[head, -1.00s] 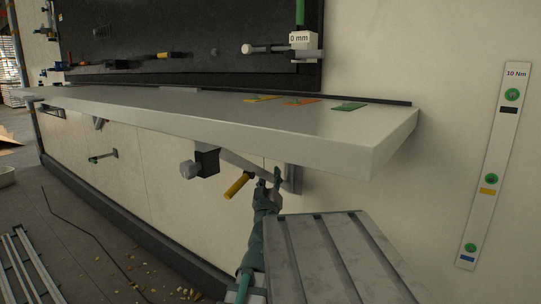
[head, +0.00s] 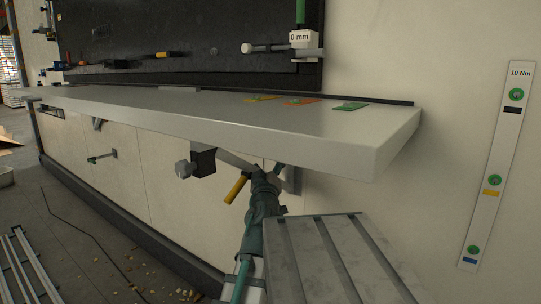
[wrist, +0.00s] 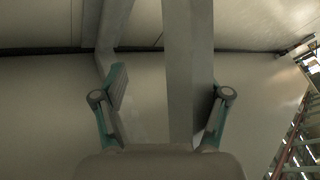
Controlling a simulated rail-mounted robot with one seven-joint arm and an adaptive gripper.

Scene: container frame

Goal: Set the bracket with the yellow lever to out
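The yellow lever (head: 236,189) hangs at a slant under the white shelf (head: 250,125) in the head view. Grey bracket bars (head: 292,180) run beneath the shelf beside it. My gripper (head: 265,178) is under the shelf, just right of the lever, and its fingers are partly hidden in that view. In the wrist view my gripper (wrist: 165,92) is open. A wide grey bar (wrist: 188,50) passes between or behind the fingers, with a second bar (wrist: 113,25) near the left finger. I cannot tell whether either touches. The lever does not show there.
A black block with a grey knob (head: 203,162) hangs under the shelf left of the lever. A grey slatted surface (head: 325,260) stands in front, close to my arm. A strip with green markers (head: 496,165) is on the right wall. Floor at left holds scraps.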

